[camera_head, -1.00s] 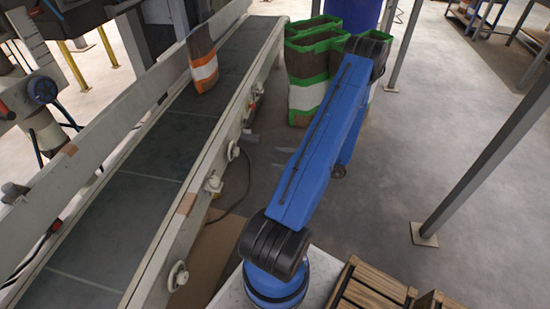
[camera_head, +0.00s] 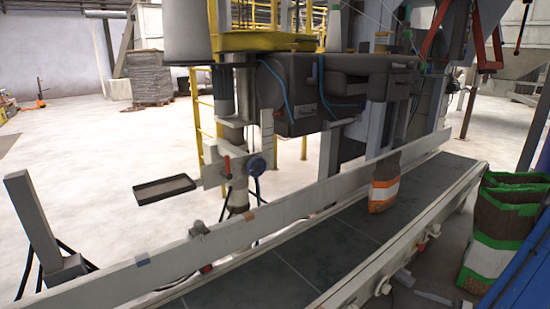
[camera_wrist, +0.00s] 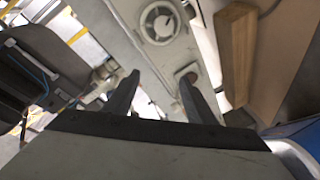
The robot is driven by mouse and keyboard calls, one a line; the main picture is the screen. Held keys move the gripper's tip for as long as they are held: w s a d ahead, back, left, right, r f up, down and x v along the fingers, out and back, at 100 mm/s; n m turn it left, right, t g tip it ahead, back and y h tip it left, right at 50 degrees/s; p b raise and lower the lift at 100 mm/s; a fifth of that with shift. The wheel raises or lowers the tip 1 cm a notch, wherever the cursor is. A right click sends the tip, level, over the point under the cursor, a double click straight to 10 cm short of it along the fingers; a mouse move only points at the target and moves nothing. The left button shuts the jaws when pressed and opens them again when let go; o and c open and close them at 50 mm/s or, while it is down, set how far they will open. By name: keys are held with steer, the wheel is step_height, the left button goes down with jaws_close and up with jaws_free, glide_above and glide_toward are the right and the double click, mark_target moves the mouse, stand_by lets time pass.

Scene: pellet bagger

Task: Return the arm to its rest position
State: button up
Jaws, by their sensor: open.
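My gripper (camera_wrist: 158,88) shows in the wrist view with its two dark fingers spread apart and nothing between them. Behind the fingers is a pale machine panel with a round dial-like fitting (camera_wrist: 160,22). In the head view my gripper is out of the picture. Only part of my blue arm shows at the lower right edge of the head view.
A conveyor (camera_head: 345,238) with pale side rails runs across the front. A brown, white and orange bag (camera_head: 383,185) stands on it. Green-trimmed bags (camera_head: 497,230) stand at the right, close to my arm. A wooden bar (camera_wrist: 236,50) shows in the wrist view.

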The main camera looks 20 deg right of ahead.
steer(key=w+a+r+n+g+h, duration=0.1)
steer(key=w+a+r+n+g, duration=0.1)
steer(key=a+r+n+g, duration=0.7)
steer(key=w+a+r+n+g, duration=0.25)
steer(key=a+r+n, duration=0.75)
steer(key=a+n, duration=0.6)
steer(key=s+a+r+n+t+h, duration=0.1)
steer(key=s+a+r+n+h, duration=0.3)
steer(key=n, duration=1)
steer(key=s+a+r+n+t+h, duration=0.2)
steer(key=s+a+r+n+h, duration=0.3)
steer(key=s+a+r+n, duration=0.4)
steer(key=shift+s+r+n, duration=0.2)
steer(key=shift+r+n, duration=0.3)
steer(key=shift+n, duration=2.8)
